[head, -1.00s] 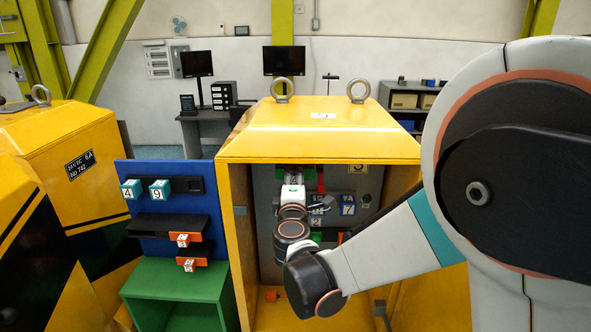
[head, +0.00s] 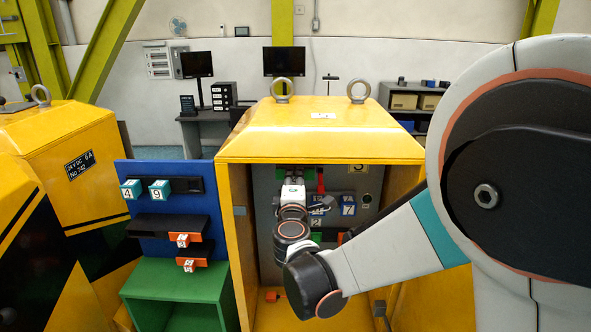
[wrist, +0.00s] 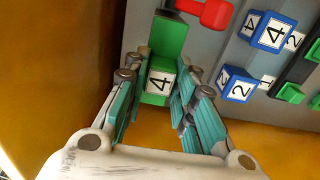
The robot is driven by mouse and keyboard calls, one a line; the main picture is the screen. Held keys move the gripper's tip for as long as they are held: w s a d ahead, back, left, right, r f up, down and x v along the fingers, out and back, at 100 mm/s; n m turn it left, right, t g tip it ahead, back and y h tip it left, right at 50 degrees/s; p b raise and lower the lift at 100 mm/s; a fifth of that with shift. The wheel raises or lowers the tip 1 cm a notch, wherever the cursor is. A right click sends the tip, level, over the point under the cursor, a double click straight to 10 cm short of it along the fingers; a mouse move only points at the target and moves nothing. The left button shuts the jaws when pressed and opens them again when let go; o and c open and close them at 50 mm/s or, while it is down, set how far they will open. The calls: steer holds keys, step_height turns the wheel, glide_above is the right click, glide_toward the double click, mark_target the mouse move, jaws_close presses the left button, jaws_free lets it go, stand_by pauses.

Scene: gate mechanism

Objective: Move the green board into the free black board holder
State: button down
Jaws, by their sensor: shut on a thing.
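The green board (wrist: 170,42) is an upright green bar in the wrist view. A green block with a white face marked 4 (wrist: 158,82) is at its near end. My gripper (wrist: 157,88) has its teal-padded fingers on both sides of this block and is shut on it. Part of a black piece (wrist: 168,12) shows beyond the board's far end. I cannot tell which black holder is free.
A red handle (wrist: 212,14) stands close to the right of the board. Blue blocks marked 4 (wrist: 272,32) and 2 (wrist: 238,84) are further right. The yellow cabinet (head: 237,235) walls enclose my arm. A blue panel (head: 140,205) with numbered blocks stands outside, left.

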steer(key=shift+s, duration=0.4)
steer(key=s, duration=1.2)
steer(key=shift+s+a+b, duration=0.2)
steer(key=shift+s+b, duration=0.1)
steer(key=shift+s, duration=0.1)
stand_by(1.2)
steer(key=w, duration=0.6)
stand_by(0.4)
